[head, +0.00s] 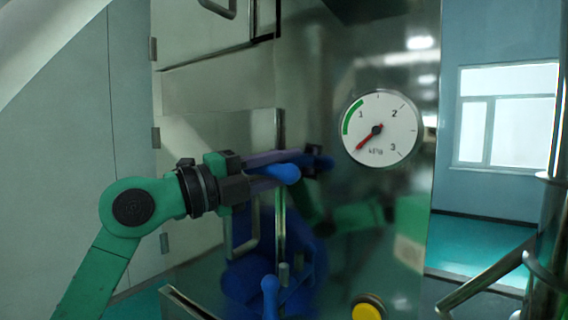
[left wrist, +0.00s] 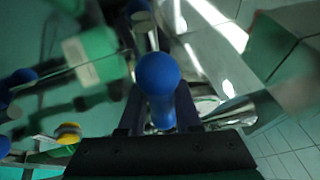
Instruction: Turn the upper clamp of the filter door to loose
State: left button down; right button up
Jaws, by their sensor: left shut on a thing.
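The upper clamp's blue handle (head: 284,173) sticks out from the edge of the metal filter door, beside the gauge. My left gripper (head: 297,162) reaches in from the left and is shut on this handle. In the left wrist view the handle's round blue end (left wrist: 158,74) stands between the two dark fingers, which hide part of its shaft. The lower clamp's blue handle (head: 270,292) points up below, apart from the gripper. My right gripper is not in view.
A round pressure gauge (head: 380,128) sits right of the clamp on the shiny metal housing. A yellow button (head: 368,310) is at the bottom, and it also shows in the left wrist view (left wrist: 68,133). A metal pipe (head: 490,275) stands at right. The housing reflects my arm.

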pick_arm(q)
jog(key=m+y+p, duration=0.1)
jog(key=m, duration=0.1)
jog(key=m+g+y+p, duration=0.1)
jog(key=m+p, duration=0.1)
jog(key=m, duration=0.1)
jog(key=m+y+p, duration=0.1)
jog(key=m, duration=0.2)
jog(key=shift+f+g+p, duration=0.15)
jog(key=shift+g+p, duration=0.15)
jog(key=m+y+p, duration=0.1)
jog(key=m+y, duration=0.1)
jog(key=m, duration=0.1)
jog(key=shift+a+f, duration=0.1)
jog(key=shift+f, duration=0.1)
jog(key=shift+w+a+f+m+t+y, duration=0.15)
jog(key=shift+m+t+y, duration=0.1)
jog(key=shift+m+y, duration=0.4)
jog(key=shift+f+m+t+y, duration=0.1)
jog(key=shift+m+t+y, duration=0.2)
jog(key=shift+m, duration=0.55)
jog(key=c, duration=0.7)
grip_release()
jog(key=shift+f, duration=0.15)
